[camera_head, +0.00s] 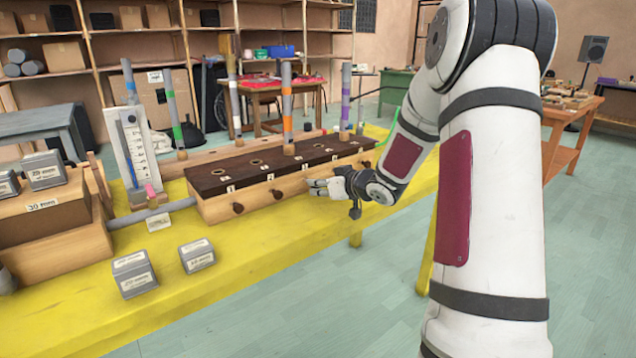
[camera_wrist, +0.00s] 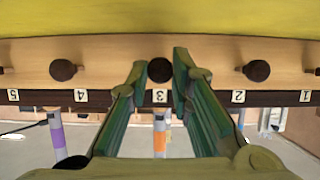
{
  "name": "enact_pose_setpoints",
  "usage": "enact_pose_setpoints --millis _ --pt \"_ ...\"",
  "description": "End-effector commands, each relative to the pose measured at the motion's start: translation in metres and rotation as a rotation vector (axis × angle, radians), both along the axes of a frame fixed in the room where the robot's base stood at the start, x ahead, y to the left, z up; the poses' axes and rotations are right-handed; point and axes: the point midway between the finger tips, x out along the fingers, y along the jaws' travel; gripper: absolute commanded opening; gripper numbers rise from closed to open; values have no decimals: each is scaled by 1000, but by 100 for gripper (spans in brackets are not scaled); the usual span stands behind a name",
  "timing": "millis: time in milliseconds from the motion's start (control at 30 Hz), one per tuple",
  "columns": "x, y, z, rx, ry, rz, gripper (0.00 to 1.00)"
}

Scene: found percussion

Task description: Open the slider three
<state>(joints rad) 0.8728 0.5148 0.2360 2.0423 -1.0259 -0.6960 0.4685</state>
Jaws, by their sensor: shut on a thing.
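The long wooden box with a dark top (camera_head: 262,169) stands on the yellow table, with round dark knobs along its front. The knob of slider three (camera_wrist: 160,69) is beside the label 3 in the wrist view, where the picture is upside down. My gripper (camera_head: 313,184) is at the box's front, its green fingers on both sides of this knob and shut on it. Knob three looks level with its neighbours. My gripper hides it in the head view. Knob two (camera_head: 277,194) and knob one (camera_head: 238,208) are to the left, untouched.
Striped tubes stand on and behind the box, among them one with an orange band (camera_head: 287,105). A gauge board (camera_head: 135,150) and grey weight blocks (camera_head: 134,274) are on the left.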

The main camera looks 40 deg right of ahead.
Motion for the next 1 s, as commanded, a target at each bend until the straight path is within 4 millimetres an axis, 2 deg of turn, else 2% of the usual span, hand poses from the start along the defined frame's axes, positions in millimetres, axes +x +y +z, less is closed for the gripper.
enact_pose_setpoints --millis 100,367,400,467,500,833,1000 --pt "-14 -1 1 2 3 -3 0" --pt "-15 -1 0 1 1 -1 0" --pt "-15 -1 0 1 1 -1 24" --pt "-15 -1 0 1 1 -1 38" --pt "-15 -1 0 1 1 -1 41" --pt "-17 -1 1 0 1 -1 41" --pt "-34 -2 8 -2 1 -2 41"
